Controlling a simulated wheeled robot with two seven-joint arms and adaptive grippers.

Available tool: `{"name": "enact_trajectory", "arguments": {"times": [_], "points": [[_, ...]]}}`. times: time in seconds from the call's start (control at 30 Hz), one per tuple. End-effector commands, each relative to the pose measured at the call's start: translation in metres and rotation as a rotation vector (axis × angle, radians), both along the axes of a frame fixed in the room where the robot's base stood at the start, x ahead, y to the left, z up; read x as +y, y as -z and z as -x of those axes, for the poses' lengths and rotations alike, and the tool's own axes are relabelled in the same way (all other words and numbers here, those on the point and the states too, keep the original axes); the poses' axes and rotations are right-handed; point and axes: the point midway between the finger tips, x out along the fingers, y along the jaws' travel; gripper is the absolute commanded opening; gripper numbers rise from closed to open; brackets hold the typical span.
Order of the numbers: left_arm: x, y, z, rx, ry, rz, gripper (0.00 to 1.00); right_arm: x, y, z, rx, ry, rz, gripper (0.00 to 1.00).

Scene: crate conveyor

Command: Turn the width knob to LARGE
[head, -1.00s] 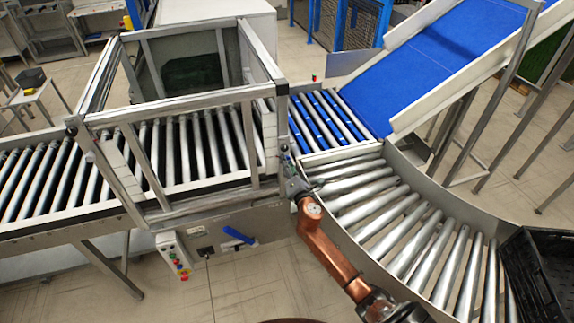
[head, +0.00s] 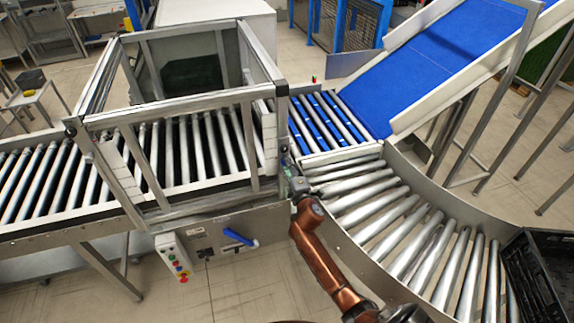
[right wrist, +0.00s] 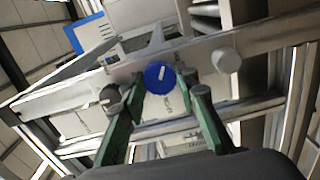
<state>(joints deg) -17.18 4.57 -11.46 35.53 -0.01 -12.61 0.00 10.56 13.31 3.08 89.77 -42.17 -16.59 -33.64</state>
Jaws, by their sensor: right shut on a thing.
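The width knob is a round blue knob (right wrist: 158,77) with a white pointer line, on a pale metal rail in the right wrist view. Its line points up and slightly right. Lettering beside it is too small to read. My right gripper (right wrist: 161,80) has its green fingers on both sides of the knob and is shut on it. In the head view my right gripper (head: 297,184) is at the right end of the roller frame, and the knob is hidden there. My left gripper is not in view.
A grey round knob (right wrist: 226,60) sits right of the blue one. In the head view a control box (head: 172,254) and a blue handle (head: 238,236) are on the frame's front. The curved roller conveyor (head: 385,215) and a black crate (head: 535,275) are at the right.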

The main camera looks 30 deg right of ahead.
Motion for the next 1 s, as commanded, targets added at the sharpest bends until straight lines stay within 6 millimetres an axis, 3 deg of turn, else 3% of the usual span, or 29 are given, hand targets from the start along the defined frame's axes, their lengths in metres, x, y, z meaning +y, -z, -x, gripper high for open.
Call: {"name": "enact_trajectory", "arguments": {"times": [0.47, 0.5, 0.73, 1.0], "points": [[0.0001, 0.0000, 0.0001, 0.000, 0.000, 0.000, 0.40, -0.0008, 0.0006, 0.0004, -0.002, 0.002, -0.013, 0.04], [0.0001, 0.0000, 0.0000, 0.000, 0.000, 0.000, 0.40, -0.0008, 0.0006, 0.0004, -0.002, 0.002, -0.013, 0.29], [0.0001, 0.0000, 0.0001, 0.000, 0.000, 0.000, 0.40, -0.0005, 0.0004, 0.0002, -0.002, 0.001, -0.013, 0.45], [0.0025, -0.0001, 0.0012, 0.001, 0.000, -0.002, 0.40, -0.0002, 0.0001, 0.0006, -0.003, 0.000, -0.012, 0.46]]}}
